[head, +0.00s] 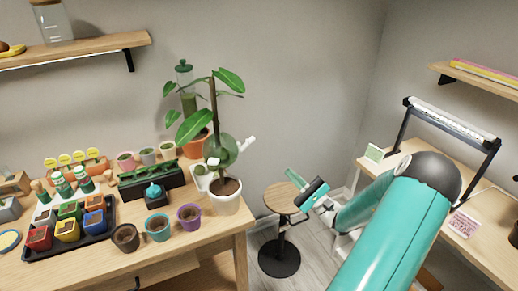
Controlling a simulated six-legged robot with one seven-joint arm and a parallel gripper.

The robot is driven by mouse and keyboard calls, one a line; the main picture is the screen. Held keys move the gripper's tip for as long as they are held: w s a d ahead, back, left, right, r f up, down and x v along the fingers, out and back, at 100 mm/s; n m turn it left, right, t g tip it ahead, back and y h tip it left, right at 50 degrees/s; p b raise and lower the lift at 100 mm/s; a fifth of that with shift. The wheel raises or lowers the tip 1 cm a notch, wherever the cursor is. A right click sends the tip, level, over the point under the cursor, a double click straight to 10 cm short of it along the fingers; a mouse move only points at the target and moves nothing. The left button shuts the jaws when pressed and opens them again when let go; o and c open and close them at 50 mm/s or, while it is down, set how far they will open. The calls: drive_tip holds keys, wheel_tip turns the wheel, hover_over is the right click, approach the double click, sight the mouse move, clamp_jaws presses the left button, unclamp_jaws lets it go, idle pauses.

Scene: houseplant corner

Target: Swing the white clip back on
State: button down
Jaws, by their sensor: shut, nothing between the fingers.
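A potted plant with large green leaves stands in a white pot (225,202) at the right front corner of the wooden table. A brown upright stake or stem (214,100) rises from it. A small white piece (214,162), perhaps the white clip, shows low by the stem; it is too small to tell whether it is open or closed. My gripper (296,184) is shut and empty, to the right of the white pot and apart from it, in front of the round stool.
A black tray of coloured pots (70,243) and several small pots fill the table (185,245). A round stool (284,198) stands right of it. A shelf desk with a black-framed lamp (455,115) is at the right.

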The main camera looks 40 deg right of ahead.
sight(247, 144)
drive_tip(key=s+a+r+x, duration=0.1)
drive_tip(key=a+x, duration=0.1)
drive_tip(key=x, duration=1)
drive_tip(key=shift+r, duration=0.5)
